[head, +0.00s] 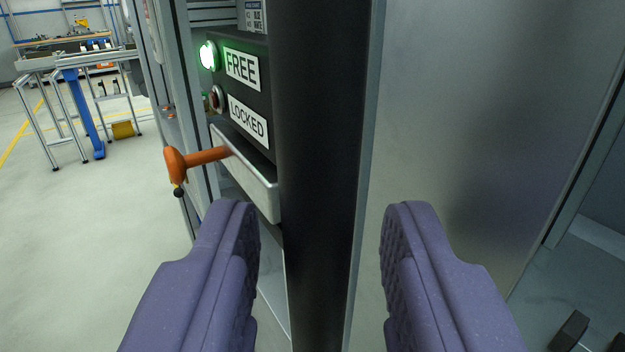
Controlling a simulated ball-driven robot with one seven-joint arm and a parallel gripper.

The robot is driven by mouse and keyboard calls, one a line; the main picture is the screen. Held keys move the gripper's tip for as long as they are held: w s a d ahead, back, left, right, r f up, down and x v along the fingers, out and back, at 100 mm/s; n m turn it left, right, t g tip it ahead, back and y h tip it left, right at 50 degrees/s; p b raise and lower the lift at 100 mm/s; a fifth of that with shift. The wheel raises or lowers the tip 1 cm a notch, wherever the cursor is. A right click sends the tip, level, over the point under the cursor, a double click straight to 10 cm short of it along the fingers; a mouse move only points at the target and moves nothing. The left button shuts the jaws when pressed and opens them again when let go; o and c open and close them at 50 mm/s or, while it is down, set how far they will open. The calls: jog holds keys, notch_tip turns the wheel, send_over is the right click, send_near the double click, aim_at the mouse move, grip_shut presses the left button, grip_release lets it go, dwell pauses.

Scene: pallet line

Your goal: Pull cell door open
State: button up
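The cell door shows as a grey metal panel (460,130) on the right. A thick dark vertical bar (318,170), seemingly its handle or edge post, runs from top to bottom in the middle. My gripper (318,225) is open, with one purple finger to the left of the bar and one to the right. A visible gap lies between each finger and the bar. I cannot tell how far beyond the fingertips the bar stands.
Left of the bar is a dark lock box with a lit green lamp (208,56) by the FREE label (242,68) and an unlit lamp by the LOCKED label (248,121). An orange handle (190,160) sticks out below. A workbench (80,62) stands far left on open floor.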

jog(key=shift+w, duration=0.55)
grip_shut()
jog(key=shift+a, duration=0.1)
